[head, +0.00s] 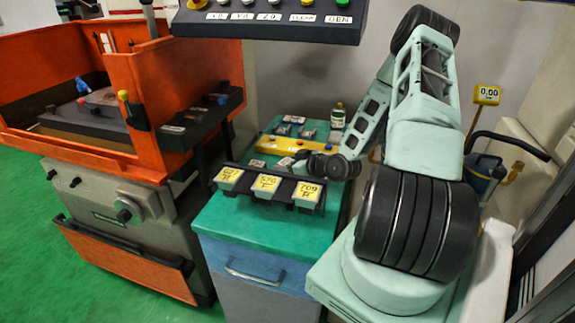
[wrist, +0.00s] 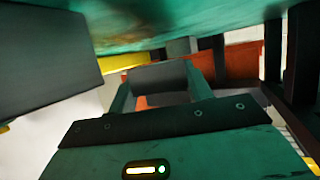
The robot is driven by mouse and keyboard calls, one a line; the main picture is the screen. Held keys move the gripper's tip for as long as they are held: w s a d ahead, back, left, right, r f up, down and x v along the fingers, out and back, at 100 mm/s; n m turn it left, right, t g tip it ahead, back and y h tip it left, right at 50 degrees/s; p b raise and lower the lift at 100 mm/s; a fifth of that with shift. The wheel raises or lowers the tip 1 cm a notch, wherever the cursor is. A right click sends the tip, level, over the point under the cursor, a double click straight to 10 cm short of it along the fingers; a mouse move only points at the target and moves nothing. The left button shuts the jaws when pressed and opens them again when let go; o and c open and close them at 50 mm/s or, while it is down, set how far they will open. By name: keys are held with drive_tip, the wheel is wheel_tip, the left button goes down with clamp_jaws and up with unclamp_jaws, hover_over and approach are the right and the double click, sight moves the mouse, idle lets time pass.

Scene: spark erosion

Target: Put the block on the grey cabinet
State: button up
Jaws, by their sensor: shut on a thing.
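In the wrist view my gripper (wrist: 158,98) is shut on a dark grey block (wrist: 160,74), which sits between its two green fingers. In the head view my arm reaches left over the grey cabinet (head: 250,292), which has a green top and a blue drawer. The dark end of my arm is low over the cabinet top, beside a black rack. I cannot make out the fingers or the held block in the head view. A green surface (wrist: 190,22) fills the top of the wrist view, close to the block; I cannot tell whether they touch.
The black rack (head: 256,181) with yellow number labels stands on the cabinet top. A yellow bar (head: 263,147), small dark pieces and a bottle (head: 338,116) are behind it. An orange machine (head: 165,85) stands left. A control panel (head: 270,20) hangs above. The cabinet top's front is clear.

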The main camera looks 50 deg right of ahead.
drive_tip(key=shift+s+a+f+b, duration=0.1)
drive_tip(key=shift+s+f+b, duration=0.2)
drive_tip(key=shift+f, duration=0.35)
drive_tip(key=o, duration=1.4)
drive_tip(key=shift+f, duration=0.2)
drive_tip(key=shift+o, duration=0.2)
drive_tip(key=shift+r, duration=0.1)
drive_tip(key=shift+w+r+p, duration=0.15)
drive_tip(key=shift+r+p, duration=0.45)
drive_tip(key=b+v, duration=0.2)
drive_tip(key=v, duration=0.5)
drive_tip(key=shift+r, duration=0.25)
drive_tip(key=shift+r, duration=0.15)
